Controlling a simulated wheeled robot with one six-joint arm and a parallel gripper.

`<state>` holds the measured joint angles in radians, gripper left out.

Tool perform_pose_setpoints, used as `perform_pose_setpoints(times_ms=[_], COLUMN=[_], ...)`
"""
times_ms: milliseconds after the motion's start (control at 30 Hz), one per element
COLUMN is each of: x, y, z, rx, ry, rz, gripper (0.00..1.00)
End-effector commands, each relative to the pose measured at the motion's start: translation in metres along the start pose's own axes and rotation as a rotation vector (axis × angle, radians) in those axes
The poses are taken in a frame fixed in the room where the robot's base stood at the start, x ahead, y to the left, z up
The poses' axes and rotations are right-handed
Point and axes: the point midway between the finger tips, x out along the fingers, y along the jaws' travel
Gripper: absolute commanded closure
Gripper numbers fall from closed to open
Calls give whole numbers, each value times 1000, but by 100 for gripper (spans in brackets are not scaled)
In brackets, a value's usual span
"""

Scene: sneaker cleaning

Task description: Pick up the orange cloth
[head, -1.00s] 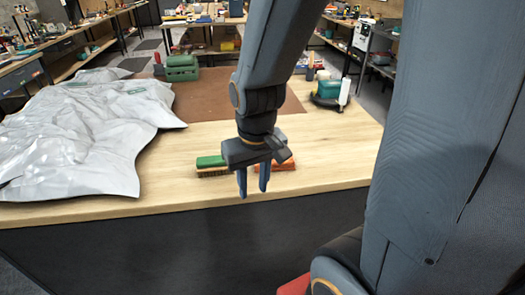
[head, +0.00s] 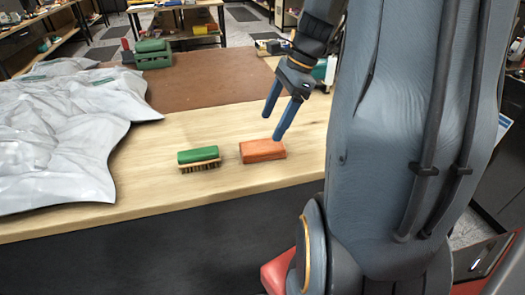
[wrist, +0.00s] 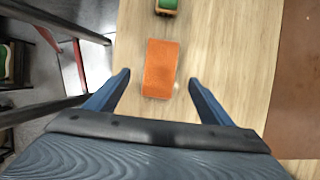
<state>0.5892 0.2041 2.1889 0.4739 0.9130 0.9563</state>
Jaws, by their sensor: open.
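The orange cloth (head: 262,150) is a folded, block-like bundle lying flat on the wooden table near its front edge. In the wrist view the orange cloth (wrist: 160,68) lies ahead of the fingertips, roughly centred between them. My gripper (head: 274,126) is open and empty, with its blue fingers pointing down.
A green-backed brush (head: 198,157) lies left of the cloth; its end shows in the wrist view (wrist: 167,5). A crumpled grey sheet (head: 60,135) covers the table's left. Bare wood surrounds the cloth.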

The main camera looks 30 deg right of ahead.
Motion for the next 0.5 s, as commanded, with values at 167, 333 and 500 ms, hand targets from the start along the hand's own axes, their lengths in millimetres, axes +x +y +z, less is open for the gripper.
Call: perform_pose_setpoints(times_ms=[167, 333, 500], x=[12, 28, 49], y=[-1, -1, 0], z=[-2, -2, -5], rx=[33, 32, 31], ry=[-12, -11, -11], rz=[0, -1, 2], gripper=[25, 25, 25])
